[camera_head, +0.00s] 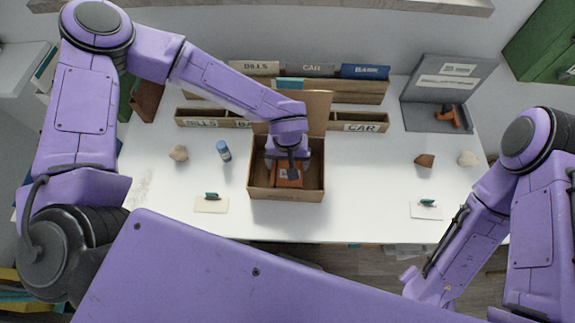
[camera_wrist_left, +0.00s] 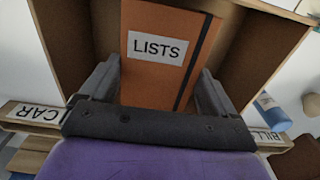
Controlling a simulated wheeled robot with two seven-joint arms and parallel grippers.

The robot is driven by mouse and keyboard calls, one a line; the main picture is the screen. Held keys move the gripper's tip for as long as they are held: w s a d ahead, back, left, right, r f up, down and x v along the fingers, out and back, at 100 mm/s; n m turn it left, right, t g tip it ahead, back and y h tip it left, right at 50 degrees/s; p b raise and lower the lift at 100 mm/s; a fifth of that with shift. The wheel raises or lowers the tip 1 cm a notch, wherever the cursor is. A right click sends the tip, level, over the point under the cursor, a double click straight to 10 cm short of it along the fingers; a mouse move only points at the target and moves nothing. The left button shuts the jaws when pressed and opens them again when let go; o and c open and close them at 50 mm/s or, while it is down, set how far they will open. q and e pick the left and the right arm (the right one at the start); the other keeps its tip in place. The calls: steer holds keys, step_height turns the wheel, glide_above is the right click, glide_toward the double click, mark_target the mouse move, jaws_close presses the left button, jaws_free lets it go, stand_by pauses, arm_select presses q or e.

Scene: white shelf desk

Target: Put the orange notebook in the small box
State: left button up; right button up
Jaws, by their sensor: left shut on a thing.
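The orange notebook (camera_wrist_left: 160,75) has a white LISTS label and a dark elastic band. In the head view the notebook (camera_head: 287,180) is inside the small cardboard box (camera_head: 286,196), which stands open in the middle of the white desk. My left gripper (camera_head: 290,172) reaches down into the box. In the left wrist view its two fingers (camera_wrist_left: 155,95) are on either side of the notebook, and it is shut on it. I cannot tell whether the notebook touches the box floor. My right arm is at the right, and its gripper is not clearly visible.
Behind the box is a wooden organiser (camera_head: 360,120) with labelled slots and folders. A blue bottle (camera_head: 223,151) and a beige stone (camera_head: 179,153) stand left of the box. A grey panel (camera_head: 440,95) with an orange tool stands back right. The desk on both sides is mostly clear.

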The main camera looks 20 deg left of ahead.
mark_target(287, 166)
arm_select(q)
steer(key=f, duration=0.2)
steer(key=shift+s+f, duration=0.3)
steer(key=shift+f, duration=0.1)
steer(key=shift+w+f, duration=0.2)
steer(key=shift+f, duration=0.25)
steer(key=o, duration=0.9)
steer(key=shift+s, duration=0.1)
steer(key=shift+c, duration=0.2)
step_height(287, 166, up, 12)
steer(key=shift+r+b, duration=0.15)
steer(key=shift+b, duration=0.15)
